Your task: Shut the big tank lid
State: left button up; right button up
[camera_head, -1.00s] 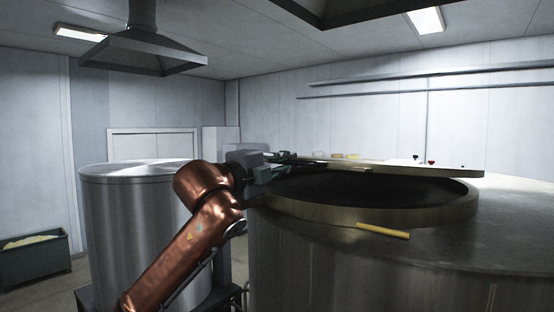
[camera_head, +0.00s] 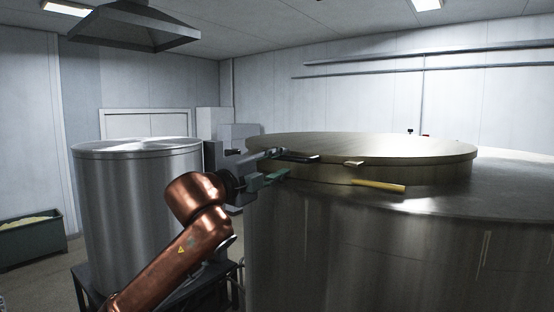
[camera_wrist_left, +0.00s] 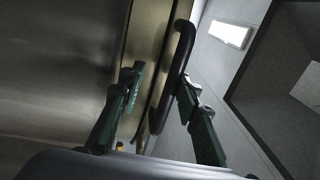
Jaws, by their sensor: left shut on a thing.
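The big tank (camera_head: 340,240) is a wide steel drum on the right of the head view, with a raised brass-coloured rim (camera_head: 430,174) on top. Its round lid (camera_head: 380,146) lies over the opening, almost level, and hides the inside. I cannot tell whether it touches the rim all round. My left gripper (camera_head: 288,163) is at the lid's left front edge. In the left wrist view, the left gripper (camera_wrist_left: 160,80) has its green fingers on either side of the lid's edge (camera_wrist_left: 150,45) and dark curved handle (camera_wrist_left: 183,50), shut on the handle. My right gripper is out of view.
A yellow bar (camera_head: 378,186) sticks out at the front of the tank's rim. A smaller steel tank (camera_head: 135,215) stands to the left, behind my left arm. A green bin (camera_head: 32,236) is on the floor at far left, and an extractor hood (camera_head: 130,28) hangs above.

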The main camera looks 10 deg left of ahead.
pick_arm(q)
jog(key=shift+o, duration=0.7)
jog(key=shift+w+d+f, duration=0.15)
jog(key=shift+w+f, duration=0.1)
jog(key=shift+f, duration=0.05)
jog(key=shift+s+r, duration=0.1)
